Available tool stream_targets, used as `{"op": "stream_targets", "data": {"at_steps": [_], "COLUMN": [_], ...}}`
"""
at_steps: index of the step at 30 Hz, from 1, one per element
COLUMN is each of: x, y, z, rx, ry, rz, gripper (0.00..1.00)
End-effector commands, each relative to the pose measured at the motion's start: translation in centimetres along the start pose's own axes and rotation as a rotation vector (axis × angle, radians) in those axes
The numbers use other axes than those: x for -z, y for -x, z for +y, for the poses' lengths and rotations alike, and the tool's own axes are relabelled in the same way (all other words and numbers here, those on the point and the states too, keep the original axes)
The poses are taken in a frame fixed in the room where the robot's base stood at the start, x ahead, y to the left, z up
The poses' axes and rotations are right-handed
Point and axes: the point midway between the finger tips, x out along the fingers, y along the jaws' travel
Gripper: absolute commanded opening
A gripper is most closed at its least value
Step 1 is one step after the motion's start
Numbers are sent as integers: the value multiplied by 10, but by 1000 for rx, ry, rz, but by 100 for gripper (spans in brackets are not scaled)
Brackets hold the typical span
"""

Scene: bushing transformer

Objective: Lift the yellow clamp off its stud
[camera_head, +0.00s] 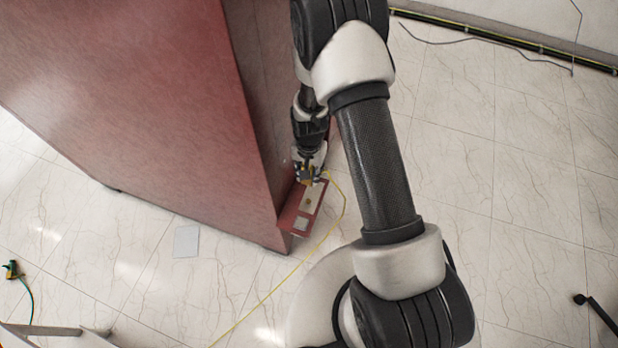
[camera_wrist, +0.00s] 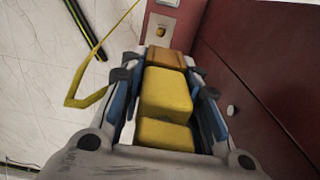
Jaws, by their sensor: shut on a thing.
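The yellow clamp (camera_wrist: 165,92) fills the space between my fingers in the wrist view, with an orange-brown part at its far end. My gripper (camera_wrist: 161,76) is shut on it, with blue pads on both sides. In the head view my gripper (camera_head: 308,174) is small, beside the red cabinet and above its low ledge, and the clamp (camera_head: 315,179) barely shows. A small brass-coloured spot (camera_wrist: 160,30) sits on a pale plate (camera_wrist: 170,21) beyond the clamp; I cannot tell whether it is a stud. Whatever is under the clamp is hidden, so its contact with a stud is unclear.
The tall red cabinet (camera_head: 150,100) stands close beside my gripper. A red ledge (camera_head: 289,213) carries pale plates. A yellow cable (camera_head: 276,290) runs from near the clamp across the tiled floor. The floor (camera_head: 510,165) to the right is mostly clear.

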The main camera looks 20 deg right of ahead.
Motion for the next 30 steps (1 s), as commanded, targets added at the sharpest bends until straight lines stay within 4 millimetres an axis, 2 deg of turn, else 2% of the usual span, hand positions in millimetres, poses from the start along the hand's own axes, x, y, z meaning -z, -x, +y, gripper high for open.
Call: {"op": "stream_targets", "data": {"at_steps": [30], "x": [0], "y": [80], "z": [0], "rx": [1], "ry": [0], "rz": [1], "gripper": [6]}}
